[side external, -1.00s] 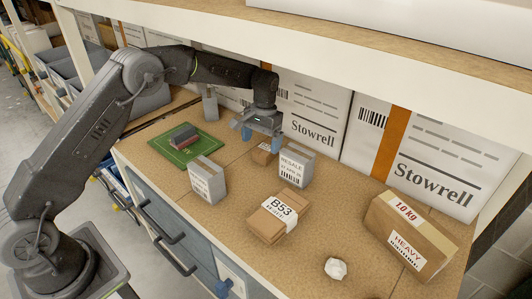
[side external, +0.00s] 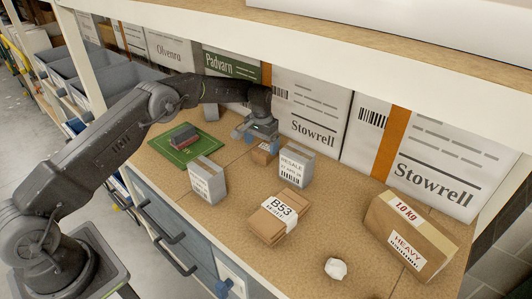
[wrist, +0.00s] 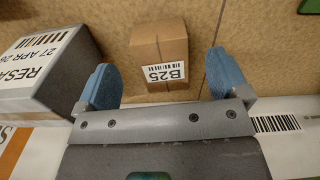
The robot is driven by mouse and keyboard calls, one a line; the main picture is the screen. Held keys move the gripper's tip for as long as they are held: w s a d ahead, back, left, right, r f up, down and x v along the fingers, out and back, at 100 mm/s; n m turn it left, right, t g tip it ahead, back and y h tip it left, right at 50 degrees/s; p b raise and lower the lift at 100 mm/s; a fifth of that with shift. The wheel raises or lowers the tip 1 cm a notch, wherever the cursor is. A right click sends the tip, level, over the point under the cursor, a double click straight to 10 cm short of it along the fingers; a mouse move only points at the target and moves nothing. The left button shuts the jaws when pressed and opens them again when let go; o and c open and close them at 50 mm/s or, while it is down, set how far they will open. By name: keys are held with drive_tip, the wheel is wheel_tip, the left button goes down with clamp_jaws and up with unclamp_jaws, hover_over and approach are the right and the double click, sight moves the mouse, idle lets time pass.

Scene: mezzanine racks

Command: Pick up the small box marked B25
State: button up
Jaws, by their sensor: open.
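The small box marked B25 (wrist: 158,52) is a brown carton with a white label. In the wrist view it stands ahead of my gripper (wrist: 158,85), in line with the gap between the two blue fingers. The fingers are open and apart from it, one to each side. In the side view the B25 box (side external: 262,156) is partly hidden under my gripper (side external: 257,140), close to the shelf's back boxes. Its label cannot be read there.
A grey RESALE box (side external: 294,166) stands close beside the B25 box; another grey box (side external: 207,180) is farther left. A B53 parcel (side external: 279,216), a crumpled white paper (side external: 335,268) and a HEAVY carton (side external: 411,230) lie toward the right. A green mat (side external: 188,145) lies left.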

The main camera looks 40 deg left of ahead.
sight(262, 151)
wheel_tip(262, 151, down, 5)
drive_tip(key=shift+f, duration=0.15)
drive_tip(key=c, duration=1)
